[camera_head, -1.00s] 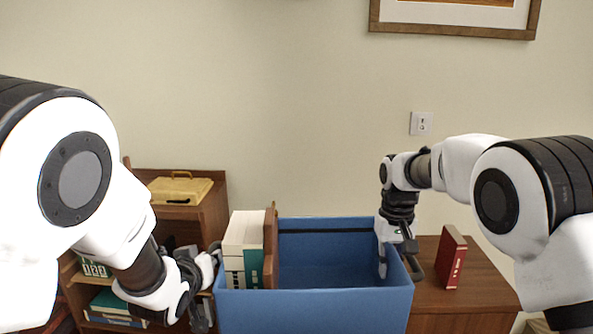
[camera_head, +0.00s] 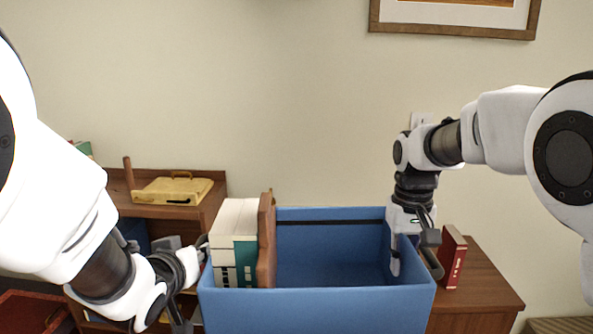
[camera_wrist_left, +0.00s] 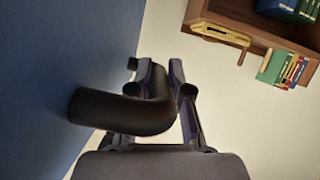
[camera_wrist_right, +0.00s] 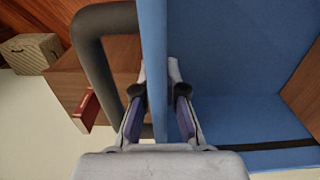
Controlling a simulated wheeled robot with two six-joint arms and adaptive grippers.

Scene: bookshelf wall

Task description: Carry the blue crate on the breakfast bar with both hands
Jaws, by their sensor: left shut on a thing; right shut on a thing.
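The blue crate (camera_head: 320,307) is in the middle of the head view, its open top facing me. White-and-green books (camera_head: 235,240) and a brown wooden piece (camera_head: 266,240) stand inside at its left end. My left gripper (camera_head: 192,262) is at the crate's left side. In the left wrist view it is shut on the dark curved handle (camera_wrist_left: 115,112) outside the blue wall. My right gripper (camera_head: 413,250) is shut on the right wall, one finger inside and one outside; the right wrist view shows the wall (camera_wrist_right: 153,40) between the fingers. The crate's underside is hidden, and I cannot identify the breakfast bar.
A brown wooden cabinet (camera_head: 480,283) with a red book (camera_head: 452,258) on it stands at the right, close behind my right gripper. A wooden shelf (camera_head: 150,225) with a yellow case (camera_head: 172,190) is behind left. A red box (camera_head: 30,312) shows at lower left.

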